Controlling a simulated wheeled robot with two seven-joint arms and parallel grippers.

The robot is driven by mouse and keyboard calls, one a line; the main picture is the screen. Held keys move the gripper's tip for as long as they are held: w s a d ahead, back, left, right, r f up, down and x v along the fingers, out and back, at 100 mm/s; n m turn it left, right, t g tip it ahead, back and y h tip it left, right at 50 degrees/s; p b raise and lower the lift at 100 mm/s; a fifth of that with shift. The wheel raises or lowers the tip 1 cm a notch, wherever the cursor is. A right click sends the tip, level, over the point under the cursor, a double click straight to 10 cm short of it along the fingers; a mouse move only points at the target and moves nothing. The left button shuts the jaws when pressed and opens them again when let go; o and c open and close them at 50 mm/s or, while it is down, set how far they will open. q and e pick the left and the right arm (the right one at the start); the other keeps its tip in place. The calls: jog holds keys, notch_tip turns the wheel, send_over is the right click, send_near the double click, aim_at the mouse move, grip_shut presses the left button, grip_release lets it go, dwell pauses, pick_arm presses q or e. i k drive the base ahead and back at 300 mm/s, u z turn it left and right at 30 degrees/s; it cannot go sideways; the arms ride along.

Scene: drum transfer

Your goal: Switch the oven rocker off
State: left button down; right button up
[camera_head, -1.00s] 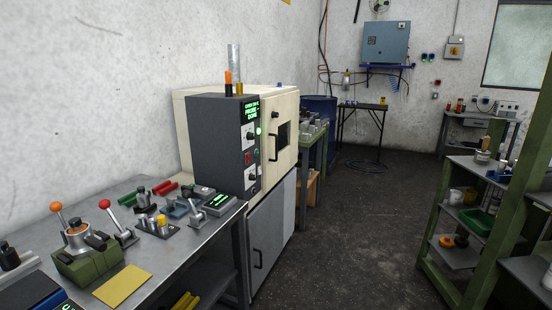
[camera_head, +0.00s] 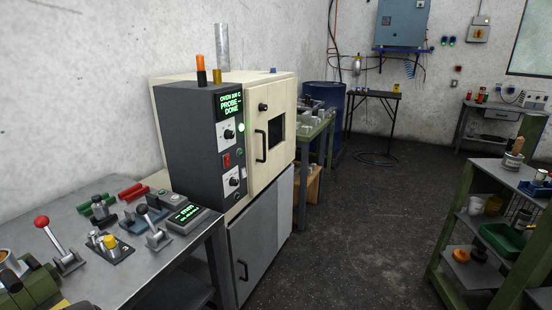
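The oven (camera_head: 276,97) is a cream cabinet with a dark grey control panel (camera_head: 190,140) on its near side, standing on a grey base cupboard (camera_head: 260,235). A small red rocker (camera_head: 227,160) sits on the panel's front between two white-plated dials, an upper dial (camera_head: 228,134) and a lower dial (camera_head: 233,181). The rocker's position is too small to tell. Neither of my grippers shows in this view.
A metal bench (camera_head: 190,255) at the left holds a red-knobbed lever (camera_head: 58,245), a black-knobbed lever (camera_head: 153,228) and a small display box (camera_head: 182,215). A green-framed shelf (camera_head: 455,215) stands at the right. The dark floor (camera_head: 350,240) between is clear.

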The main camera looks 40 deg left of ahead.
aim_at(227, 159)
jog(key=i, duration=0.85)
jog(key=u, duration=0.6)
jog(key=i, duration=0.5)
jog(key=u, duration=0.3)
